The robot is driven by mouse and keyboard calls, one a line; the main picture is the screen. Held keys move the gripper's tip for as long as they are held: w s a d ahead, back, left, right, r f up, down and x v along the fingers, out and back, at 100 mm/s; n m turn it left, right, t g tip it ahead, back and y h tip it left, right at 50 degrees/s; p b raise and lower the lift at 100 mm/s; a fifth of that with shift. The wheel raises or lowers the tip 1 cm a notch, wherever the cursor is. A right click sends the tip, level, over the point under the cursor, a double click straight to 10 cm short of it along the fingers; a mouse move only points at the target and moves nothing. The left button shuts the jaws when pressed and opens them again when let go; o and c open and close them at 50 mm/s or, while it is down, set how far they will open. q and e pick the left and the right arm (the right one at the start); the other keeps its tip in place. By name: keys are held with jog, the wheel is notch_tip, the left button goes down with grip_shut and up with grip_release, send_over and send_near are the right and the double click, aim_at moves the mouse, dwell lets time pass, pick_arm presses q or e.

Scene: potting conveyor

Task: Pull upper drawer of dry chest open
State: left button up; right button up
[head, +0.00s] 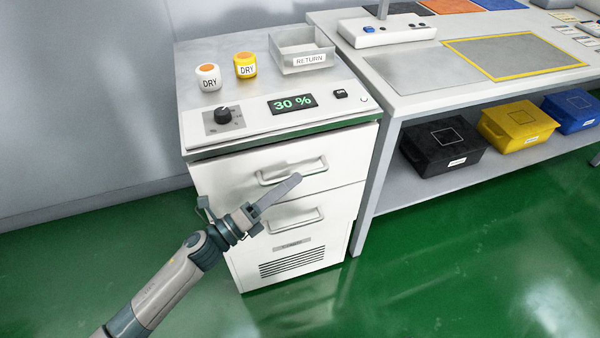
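The white dry chest (230,130) stands left of the bench, with a "30 %" display on its top panel. Its upper drawer (350,157) looks closed and has a pale bar handle (292,170). A lower front with a similar handle (296,220) is below it. My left gripper (297,180) comes in from the lower left, its fingertips in front of the upper handle, near its lower right side. Contact with the handle cannot be told. The fingers overlap in this view, so their gap is hidden. My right gripper is not in view.
A white "DRY" jar (208,78), a yellow "DRY" jar (245,65) and a "RETURN" tray (302,52) stand on the chest. The bench (410,98) is close on the right, with black, yellow and blue bins on its shelf. The green floor in front is clear.

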pick_arm(q)
jog(key=shift+x, duration=1.85)
grip_shut()
